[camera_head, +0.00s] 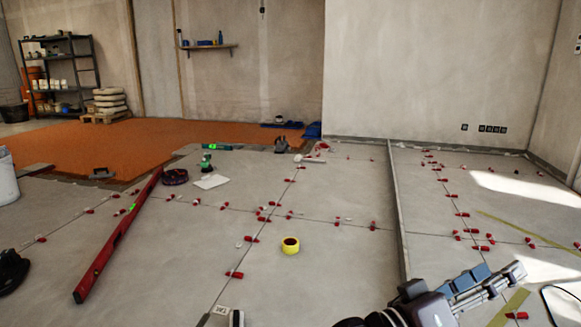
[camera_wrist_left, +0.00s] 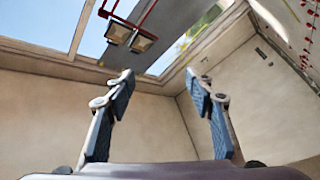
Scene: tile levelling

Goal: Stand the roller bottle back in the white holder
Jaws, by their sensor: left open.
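I cannot make out the roller bottle or the white holder for certain in either view. A small pale block (camera_head: 219,312) with dark marks is cut by the bottom edge of the head view; I cannot tell what it is. My left gripper (camera_head: 503,273) is at the lower right of the head view, in front of the tiled floor. In the left wrist view its two fingers (camera_wrist_left: 163,82) are wide apart with nothing between them. That view faces upward, to walls and a bright window. My right gripper is not in view.
A long red level (camera_head: 120,234) lies at the left. A white bucket (camera_head: 6,180) stands at the left edge. A metal rack (camera_head: 60,75) stands at the back left.

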